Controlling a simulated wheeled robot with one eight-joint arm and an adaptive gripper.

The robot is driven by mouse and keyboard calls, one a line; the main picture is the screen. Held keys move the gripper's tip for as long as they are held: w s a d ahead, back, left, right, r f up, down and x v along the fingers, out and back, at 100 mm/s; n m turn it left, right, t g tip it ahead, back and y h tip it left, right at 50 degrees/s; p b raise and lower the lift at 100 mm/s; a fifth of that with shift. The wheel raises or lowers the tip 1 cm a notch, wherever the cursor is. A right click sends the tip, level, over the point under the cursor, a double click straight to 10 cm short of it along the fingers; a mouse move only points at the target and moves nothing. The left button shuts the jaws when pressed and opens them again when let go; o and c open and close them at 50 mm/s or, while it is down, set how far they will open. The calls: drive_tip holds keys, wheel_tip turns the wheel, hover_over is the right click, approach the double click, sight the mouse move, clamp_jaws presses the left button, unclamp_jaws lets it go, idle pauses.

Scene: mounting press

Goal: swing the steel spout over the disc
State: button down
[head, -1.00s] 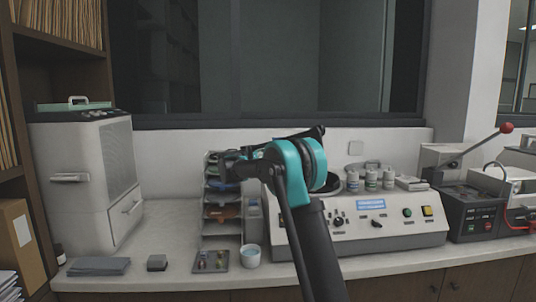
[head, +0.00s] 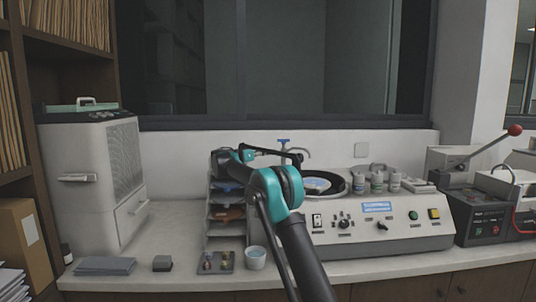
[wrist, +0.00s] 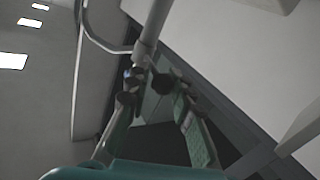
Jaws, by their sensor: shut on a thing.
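The steel spout (head: 305,151) is a thin bent pipe by a blue-handled tap (head: 284,142), behind the polishing machine's disc (head: 318,184). The disc is pale and blue in a dark round bowl; my arm hides part of its left side. In the head view my gripper (head: 298,156) reaches right to the spout, its fingers small and dark. In the wrist view my gripper (wrist: 147,79) has its fingertips closed at the grey pipework, where the spout (wrist: 101,40) bends off to the upper left. The exact contact is partly hidden.
The grey machine (head: 400,236) has knobs and buttons in front, and several bottles (head: 377,183) on top at right. A small tray (head: 214,262) and a white cup (head: 255,258) are at the counter's front.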

drive_tip(key=shift+w, duration=0.1)
drive_tip(key=c, duration=1.3)
unclamp_jaws()
drive_tip(key=v, duration=1.2)
drive_tip(key=shift+f, duration=0.1)
drive_tip(key=shift+c, duration=0.3)
